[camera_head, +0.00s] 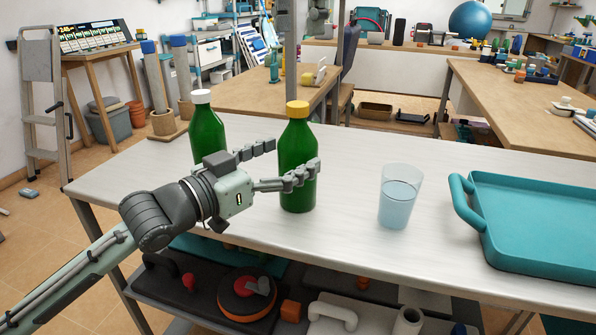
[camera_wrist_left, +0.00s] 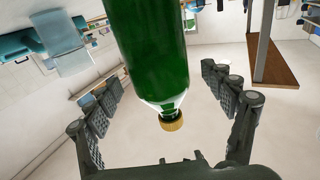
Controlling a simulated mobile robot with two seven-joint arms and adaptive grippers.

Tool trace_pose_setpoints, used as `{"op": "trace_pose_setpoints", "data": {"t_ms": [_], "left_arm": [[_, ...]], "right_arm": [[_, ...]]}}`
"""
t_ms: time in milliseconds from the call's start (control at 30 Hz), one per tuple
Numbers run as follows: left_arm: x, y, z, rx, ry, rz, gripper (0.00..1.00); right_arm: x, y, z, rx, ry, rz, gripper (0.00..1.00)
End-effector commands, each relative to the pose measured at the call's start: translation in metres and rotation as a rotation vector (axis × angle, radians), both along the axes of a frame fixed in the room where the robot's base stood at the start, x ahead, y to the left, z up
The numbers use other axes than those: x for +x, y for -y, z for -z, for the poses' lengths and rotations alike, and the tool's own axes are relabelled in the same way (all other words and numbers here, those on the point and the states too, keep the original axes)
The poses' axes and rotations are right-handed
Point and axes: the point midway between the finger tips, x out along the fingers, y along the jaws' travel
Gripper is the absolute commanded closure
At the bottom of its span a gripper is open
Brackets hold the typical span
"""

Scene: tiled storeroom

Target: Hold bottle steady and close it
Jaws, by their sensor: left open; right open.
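A green bottle with a yellow cap (camera_head: 297,150) stands upright on the white table. My left gripper (camera_head: 297,160) is open, with one finger behind the bottle and one in front. In the left wrist view the same bottle (camera_wrist_left: 155,50) appears upside down between the spread fingers, with gaps at both sides. Its yellow cap (camera_wrist_left: 172,122) sits on the neck; how tightly cannot be told. A second green bottle with a white cap (camera_head: 207,130) stands to the left, behind my left gripper.
A glass of water (camera_head: 399,197) stands right of the yellow-capped bottle. A teal tray (camera_head: 475,215) with a raised handle takes up the table's right side. The white table (camera_head: 345,235) is bare between bottle and glass. A shelf below holds several items.

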Motion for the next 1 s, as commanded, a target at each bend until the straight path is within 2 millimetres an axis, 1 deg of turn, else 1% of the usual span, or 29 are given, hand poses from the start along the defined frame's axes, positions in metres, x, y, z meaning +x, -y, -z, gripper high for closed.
{"op": "trace_pose_setpoints", "data": {"t_ms": [33,233,300,433,600,900,967,1000], "left_arm": [[-0.009,-0.009,0.002,0.005,-0.002,-0.001,0.18],[-0.039,-0.040,0.002,0.005,-0.004,-0.002,0.18],[-0.049,-0.048,0.002,0.006,-0.001,0.001,0.18],[-0.060,-0.061,0.002,0.002,-0.002,-0.002,0.18],[-0.067,-0.066,0.000,0.001,0.000,0.001,0.18],[-0.067,-0.067,0.000,0.001,0.001,0.000,0.18],[-0.066,-0.068,0.001,0.007,0.000,-0.005,0.18],[-0.064,-0.071,0.002,0.018,-0.001,-0.014,0.18]], "right_arm": [[0.000,0.000,0.000,0.000,0.000,0.000,0.47],[0.000,0.000,0.000,0.000,0.000,0.000,0.47],[0.000,0.000,0.000,0.000,0.000,0.000,0.47],[0.000,0.000,0.000,0.000,0.000,0.000,0.47],[0.000,0.000,0.000,0.000,0.000,0.000,0.47],[0.000,0.000,0.000,0.000,0.000,-0.002,0.47],[0.001,-0.002,0.004,0.002,-0.005,-0.024,0.47],[0.001,-0.006,0.010,0.006,-0.014,-0.061,0.47]]}}
